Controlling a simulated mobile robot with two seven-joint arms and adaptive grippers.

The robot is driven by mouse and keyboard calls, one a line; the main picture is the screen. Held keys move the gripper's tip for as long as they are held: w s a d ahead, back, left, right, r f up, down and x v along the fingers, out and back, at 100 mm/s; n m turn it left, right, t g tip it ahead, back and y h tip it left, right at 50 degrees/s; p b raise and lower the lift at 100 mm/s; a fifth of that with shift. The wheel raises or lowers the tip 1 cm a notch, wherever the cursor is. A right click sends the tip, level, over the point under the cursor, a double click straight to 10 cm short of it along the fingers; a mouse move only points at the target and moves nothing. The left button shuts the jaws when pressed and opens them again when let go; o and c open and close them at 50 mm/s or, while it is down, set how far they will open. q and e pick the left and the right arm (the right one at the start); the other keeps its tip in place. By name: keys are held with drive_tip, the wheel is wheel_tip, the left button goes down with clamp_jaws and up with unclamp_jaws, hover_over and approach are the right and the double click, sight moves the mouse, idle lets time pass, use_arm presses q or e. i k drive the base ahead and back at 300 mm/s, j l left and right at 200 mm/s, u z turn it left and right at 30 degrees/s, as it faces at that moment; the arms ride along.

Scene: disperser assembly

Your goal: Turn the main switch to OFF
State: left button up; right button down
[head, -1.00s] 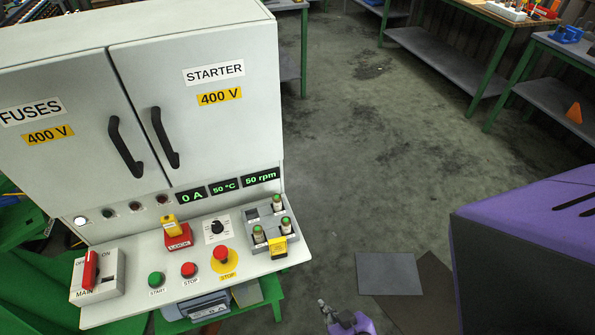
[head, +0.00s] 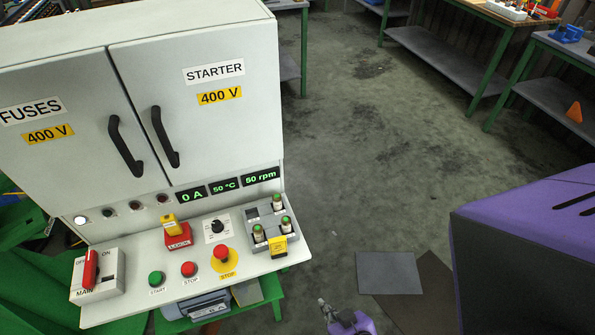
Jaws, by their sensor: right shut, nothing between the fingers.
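The main switch (head: 91,270) is a red handle on a white box marked MAIN, OFF and ON, at the left end of the cabinet's sloping panel. The handle stands nearly upright; I cannot tell for sure which mark it points to. My right gripper (head: 325,305) shows small at the bottom edge, right of the panel and well apart from the switch. It is shut and holds nothing. My left gripper is not in view.
The panel (head: 135,308) also bears a green START button (head: 156,279), red STOP buttons (head: 221,252), a red and yellow lock block (head: 178,240) and a black knob (head: 216,227). A purple-sided block (head: 530,230) stands at right.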

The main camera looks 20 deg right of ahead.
sight(91, 270)
drive_tip(key=u, duration=0.9)
